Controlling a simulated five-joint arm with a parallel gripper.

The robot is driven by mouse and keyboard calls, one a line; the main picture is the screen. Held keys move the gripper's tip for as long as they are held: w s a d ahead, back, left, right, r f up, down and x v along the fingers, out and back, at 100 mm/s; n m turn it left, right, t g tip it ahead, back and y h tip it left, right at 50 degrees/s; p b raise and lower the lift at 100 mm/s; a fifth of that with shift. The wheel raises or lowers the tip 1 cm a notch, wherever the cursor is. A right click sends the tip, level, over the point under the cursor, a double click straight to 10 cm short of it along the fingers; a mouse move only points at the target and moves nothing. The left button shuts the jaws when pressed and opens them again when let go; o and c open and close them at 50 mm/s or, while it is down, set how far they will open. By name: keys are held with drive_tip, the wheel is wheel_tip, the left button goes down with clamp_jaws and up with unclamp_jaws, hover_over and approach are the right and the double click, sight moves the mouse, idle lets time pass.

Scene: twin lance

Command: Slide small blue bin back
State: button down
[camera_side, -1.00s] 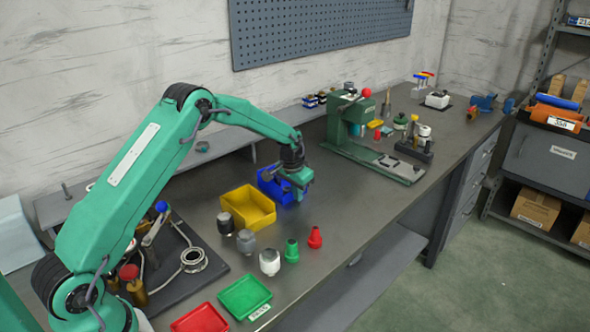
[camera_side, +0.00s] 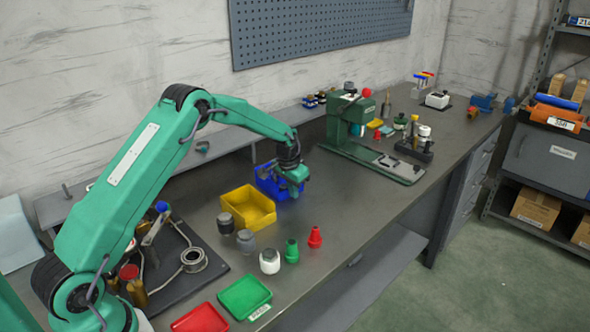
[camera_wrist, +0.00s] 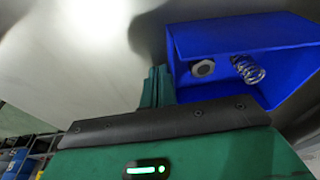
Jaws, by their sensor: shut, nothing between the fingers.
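The small blue bin (camera_side: 268,182) stands on the bench beside the yellow bin, partly hidden behind my gripper (camera_side: 296,190) in the side view. In the wrist view the blue bin (camera_wrist: 245,38) fills the upper right; a nut (camera_wrist: 203,68) and a spring (camera_wrist: 248,70) lie in it. My gripper's fingers (camera_wrist: 157,88) are shut and empty, at the bin's left side in the wrist view. I cannot tell whether they touch the bin.
A yellow bin (camera_side: 240,213) stands just left of the blue bin. Several knobs and bottles stand in front, with green (camera_side: 243,303) and red (camera_side: 200,322) trays nearer. A green press (camera_side: 345,130) stands to the right. Bare bench lies between.

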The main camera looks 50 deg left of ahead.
sight(277, 179)
drive_tip(key=shift+a, duration=0.35)
idle(0.3)
drive_tip(key=shift+a, duration=0.75)
drive_tip(key=shift+a, duration=0.1)
drive_tip(key=shift+a, duration=0.9)
drive_tip(key=shift+a, duration=0.2)
drive_tip(key=shift+w+a, duration=0.1)
drive_tip(key=shift+a, duration=0.7)
drive_tip(key=shift+a, duration=0.15)
idle(0.4)
drive_tip(key=shift+a, duration=0.7)
